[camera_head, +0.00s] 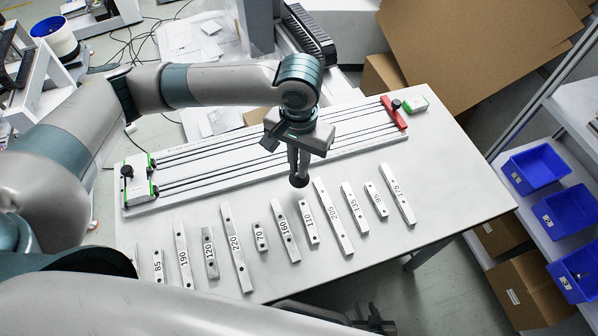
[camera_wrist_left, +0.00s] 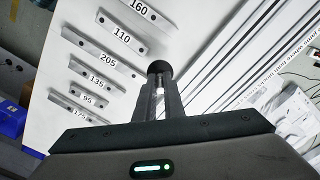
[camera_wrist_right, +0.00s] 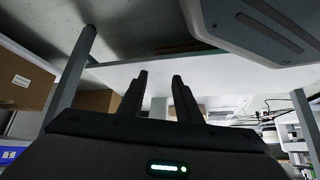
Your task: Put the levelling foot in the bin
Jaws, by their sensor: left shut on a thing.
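The levelling foot is a small part with a round black pad (camera_head: 299,181), held at the tips of my left gripper (camera_head: 298,168). In the left wrist view the black pad (camera_wrist_left: 159,68) shows at the fingertips, with a pale stem (camera_wrist_left: 159,88) between the fingers. My left gripper is shut on it, over the white table between the rail fixture and the labelled bars. Blue bins (camera_head: 537,175), (camera_head: 566,210) and (camera_head: 580,270) stand on a shelf at the right. My right gripper (camera_wrist_right: 160,78) is open and empty, below the table's level; it also shows at the front edge (camera_head: 375,320).
Several numbered metal bars (camera_head: 333,217) lie in a row on the table (camera_head: 440,190). A long rail fixture (camera_head: 230,160) with a red crosspiece (camera_head: 394,113) lies behind them. The table's right part is clear. Cardboard boxes (camera_head: 384,75) stand behind the table.

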